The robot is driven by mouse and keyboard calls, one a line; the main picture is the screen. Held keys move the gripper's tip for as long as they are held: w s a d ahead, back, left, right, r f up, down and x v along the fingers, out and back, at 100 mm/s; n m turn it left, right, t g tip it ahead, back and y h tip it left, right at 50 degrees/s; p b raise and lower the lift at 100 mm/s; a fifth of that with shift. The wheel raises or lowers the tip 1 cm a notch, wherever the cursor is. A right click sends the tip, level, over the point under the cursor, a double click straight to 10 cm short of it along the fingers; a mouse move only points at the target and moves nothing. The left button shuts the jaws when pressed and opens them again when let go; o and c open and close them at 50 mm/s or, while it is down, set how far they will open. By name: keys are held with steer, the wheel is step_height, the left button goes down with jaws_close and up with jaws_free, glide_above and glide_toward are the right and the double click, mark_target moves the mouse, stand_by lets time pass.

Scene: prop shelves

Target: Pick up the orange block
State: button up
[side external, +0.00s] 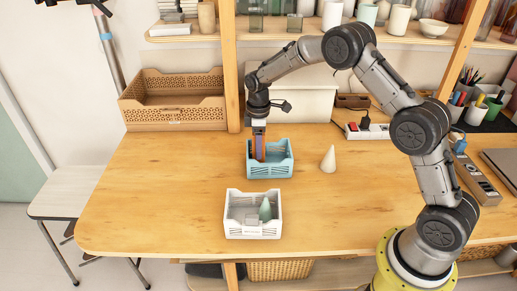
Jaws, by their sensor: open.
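A teal basket (284,168) stands on the wooden table. My gripper (259,157) points straight down into it from above, with its fingertips inside the basket. The jaws are open. An upright orange block (256,152) shows in the basket at the fingertips, with a narrow bluish-purple part beside it. The view is too small to tell whether the fingers touch the block, and the basket's front wall hides its lower end.
A white basket (252,231) in front holds a green cone (265,209) and pale pieces. A cream cone (328,159) stands to the right. A tan crate (173,114) and shelf posts are behind. The table's left side is clear.

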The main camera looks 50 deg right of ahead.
jaws_close()
steer(key=shift+r, duration=0.1)
steer(key=shift+r, duration=0.15)
